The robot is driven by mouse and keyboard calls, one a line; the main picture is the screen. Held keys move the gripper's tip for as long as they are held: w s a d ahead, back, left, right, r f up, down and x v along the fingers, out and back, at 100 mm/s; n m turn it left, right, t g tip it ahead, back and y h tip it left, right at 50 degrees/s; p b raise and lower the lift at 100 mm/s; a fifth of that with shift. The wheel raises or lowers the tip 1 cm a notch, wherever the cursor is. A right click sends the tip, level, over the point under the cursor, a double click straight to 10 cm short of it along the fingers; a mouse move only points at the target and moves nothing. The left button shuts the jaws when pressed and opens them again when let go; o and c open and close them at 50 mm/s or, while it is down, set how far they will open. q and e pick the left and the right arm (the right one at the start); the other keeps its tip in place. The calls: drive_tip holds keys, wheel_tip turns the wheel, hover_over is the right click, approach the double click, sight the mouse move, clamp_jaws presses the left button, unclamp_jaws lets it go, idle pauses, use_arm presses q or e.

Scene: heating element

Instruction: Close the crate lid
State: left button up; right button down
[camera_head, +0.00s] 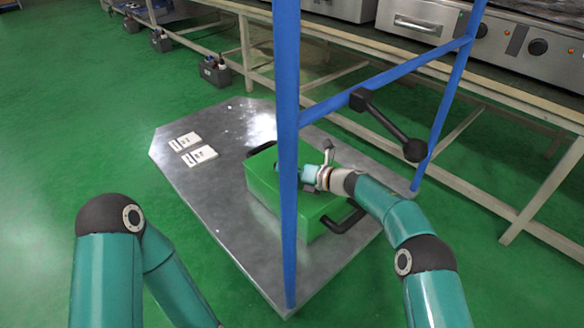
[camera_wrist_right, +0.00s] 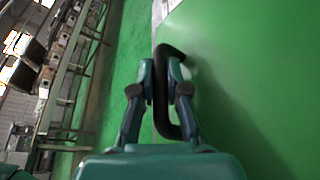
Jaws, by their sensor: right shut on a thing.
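The green crate (camera_head: 324,206) stands on a grey metal platform inside a blue frame. Its upper face looks green and nearly flat; I cannot tell the lid's angle or any gap at its edge. One black handle (camera_head: 343,219) shows on the crate's near right side and another (camera_head: 262,148) at its far left side. My right gripper (camera_head: 307,174) is over the crate, with its tips partly hidden by the blue post. In the right wrist view, it is shut on a black handle (camera_wrist_right: 162,95) against a green surface (camera_wrist_right: 250,80). My left gripper is out of view.
A blue post (camera_head: 287,150) stands in front of the crate, and a crossbar with a black lever (camera_head: 388,126) is above my right forearm. White cards (camera_head: 194,149) lie on the bare left part of the platform (camera_head: 205,190). A long bench runs behind.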

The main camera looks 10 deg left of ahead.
drive_tip(key=shift+s+f, duration=0.15)
drive_tip(key=shift+f, duration=0.15)
drive_tip(key=c, duration=1.5)
unclamp_jaws()
drive_tip(key=shift+o, duration=0.3)
drive_tip(key=shift+d, duration=0.1)
drive_tip(key=shift+d+r, duration=0.1)
drive_tip(key=v, duration=1.1)
drive_tip(key=shift+s+d, duration=0.1)
drive_tip(key=shift+d, duration=0.2)
